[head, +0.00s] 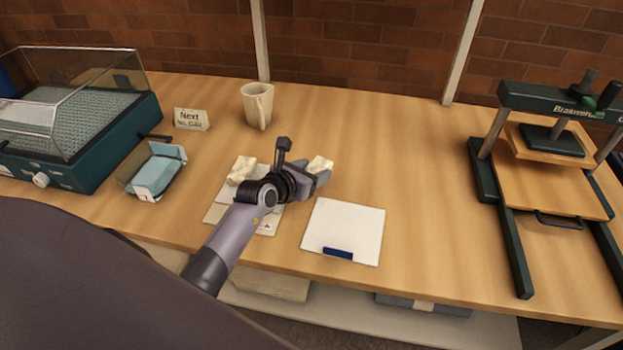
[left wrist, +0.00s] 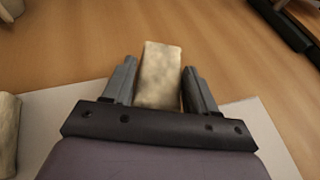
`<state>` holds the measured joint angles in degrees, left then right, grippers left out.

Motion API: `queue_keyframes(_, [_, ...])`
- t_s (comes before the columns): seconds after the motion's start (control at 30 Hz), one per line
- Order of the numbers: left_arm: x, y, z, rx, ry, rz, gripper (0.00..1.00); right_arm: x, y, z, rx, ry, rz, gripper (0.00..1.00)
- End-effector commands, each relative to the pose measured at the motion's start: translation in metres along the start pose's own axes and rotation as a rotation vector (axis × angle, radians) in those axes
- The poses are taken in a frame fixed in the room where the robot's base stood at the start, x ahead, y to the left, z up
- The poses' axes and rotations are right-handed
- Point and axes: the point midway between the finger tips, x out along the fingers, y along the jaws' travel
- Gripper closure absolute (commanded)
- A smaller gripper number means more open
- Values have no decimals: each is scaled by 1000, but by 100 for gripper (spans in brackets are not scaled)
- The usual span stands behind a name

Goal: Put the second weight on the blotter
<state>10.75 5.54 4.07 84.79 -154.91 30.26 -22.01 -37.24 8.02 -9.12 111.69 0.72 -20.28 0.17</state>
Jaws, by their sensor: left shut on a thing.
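The second weight (head: 320,165) is a cream, cloth-like block. My left gripper (head: 316,177) is shut on it; in the left wrist view the weight (left wrist: 160,75) stands out between the two fingers. From these views I cannot tell its height above the table. Another cream weight (head: 242,169) lies on a pale flat sheet (head: 216,213), which looks like the blotter. My left forearm and wrist hide much of that sheet. The other weight also shows at the left edge of the left wrist view (left wrist: 7,135). My right gripper is not in view.
A white board (head: 345,225) with a blue tab lies right of the sheet. A beige mug (head: 258,106), a small sign (head: 191,119), a blue tray (head: 157,171) and a clear-lidded case (head: 70,120) stand left and behind. A press (head: 555,175) stands right. Bare wood lies between.

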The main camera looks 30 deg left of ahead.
Motion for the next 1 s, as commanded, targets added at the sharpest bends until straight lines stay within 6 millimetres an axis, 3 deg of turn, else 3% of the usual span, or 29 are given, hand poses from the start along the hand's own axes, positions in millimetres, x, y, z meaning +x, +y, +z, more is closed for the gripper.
queue_keyframes(0.17, [9, 0, -20, 0, -4, 1, 90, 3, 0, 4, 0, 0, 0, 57])
queue_keyframes(0.57, [11, 0, -23, 0, -4, 1, 90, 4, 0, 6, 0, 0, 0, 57])
queue_keyframes(0.6, [10, 0, -25, 0, 0, 0, 33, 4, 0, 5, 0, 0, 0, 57])
queue_keyframes(0.67, [10, 0, -25, 0, 0, 0, 17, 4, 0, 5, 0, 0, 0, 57])
queue_keyframes(1.0, [9, 0, -21, 0, 0, 0, 17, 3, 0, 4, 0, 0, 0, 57])
